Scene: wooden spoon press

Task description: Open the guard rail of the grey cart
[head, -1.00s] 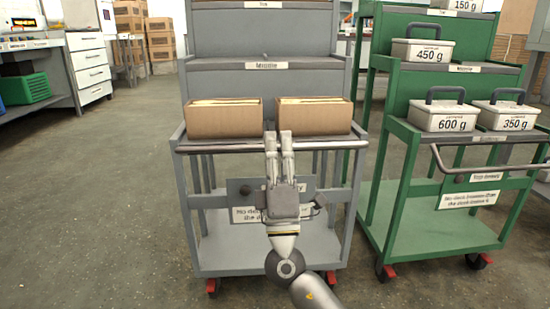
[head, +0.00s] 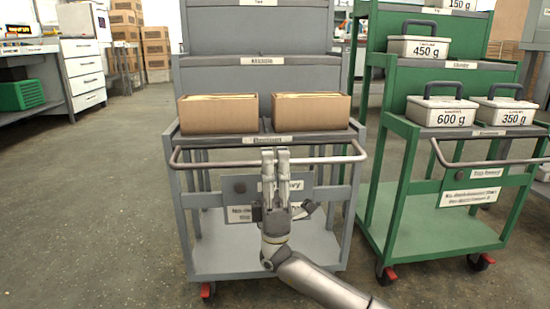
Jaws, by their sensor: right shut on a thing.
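The grey cart (head: 185,235) stands in the middle of the head view. Its guard rail (head: 215,164), a grey bar with rounded ends, hangs in front of and a little below the bottom shelf's front edge. My right gripper (head: 275,154) reaches up from below and is shut on the rail near its middle. The gripper partly covers the sign plates (head: 240,187) under the rail. My left gripper is not in view.
Two cardboard boxes (head: 218,113) (head: 311,112) sit on the shelf behind the rail. A green cart (head: 397,180) with several labelled weight cases stands close on the right, its rail (head: 480,163) lowered. Floor to the left (head: 90,200) is clear.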

